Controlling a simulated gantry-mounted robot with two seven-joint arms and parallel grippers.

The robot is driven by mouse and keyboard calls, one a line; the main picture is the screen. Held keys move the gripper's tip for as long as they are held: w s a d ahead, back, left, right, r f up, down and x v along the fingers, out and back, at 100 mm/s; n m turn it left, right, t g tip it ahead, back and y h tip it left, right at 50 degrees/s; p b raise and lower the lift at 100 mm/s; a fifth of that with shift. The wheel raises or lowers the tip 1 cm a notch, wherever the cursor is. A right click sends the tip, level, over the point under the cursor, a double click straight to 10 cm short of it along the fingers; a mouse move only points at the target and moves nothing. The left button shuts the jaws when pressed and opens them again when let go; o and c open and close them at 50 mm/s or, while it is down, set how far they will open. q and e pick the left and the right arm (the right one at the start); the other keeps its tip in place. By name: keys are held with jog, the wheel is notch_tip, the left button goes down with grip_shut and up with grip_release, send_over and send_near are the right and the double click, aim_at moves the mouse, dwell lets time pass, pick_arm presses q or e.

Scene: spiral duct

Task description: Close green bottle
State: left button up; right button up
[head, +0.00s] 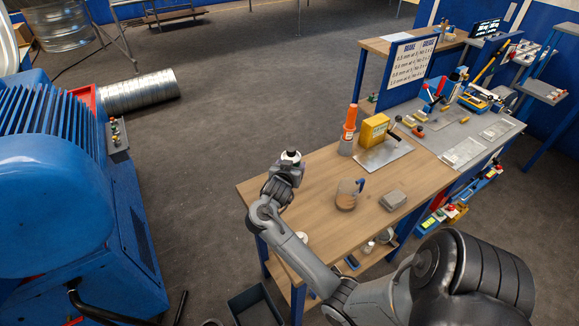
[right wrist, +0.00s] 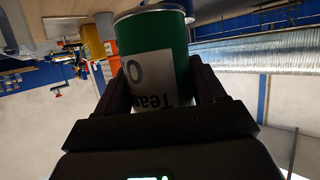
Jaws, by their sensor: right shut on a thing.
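The green bottle (right wrist: 180,40) shows in the right wrist view as a green cylinder with a white label with upside-down lettering and a pale rim at the top edge of the picture. My right gripper (right wrist: 155,90) is shut on it, with a dark finger on each side. In the head view my right gripper (head: 289,169) is over the table's left back corner. A white top with a dark middle (head: 291,156) shows above it; I cannot tell whether that is a lid or an opening. My left gripper is not in view.
The wooden table (head: 325,235) carries a mug (head: 346,197) with a blue handle, a grey block (head: 393,200), an orange bottle (head: 349,127) and a yellow box (head: 374,131). A small white round thing (head: 301,237) lies beside my right forearm. A blue machine (head: 60,200) stands left.

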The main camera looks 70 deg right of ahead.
jog(key=o, duration=0.9)
jog(key=shift+c, duration=0.2)
jog(key=c, duration=1)
jog(key=shift+r, duration=0.15)
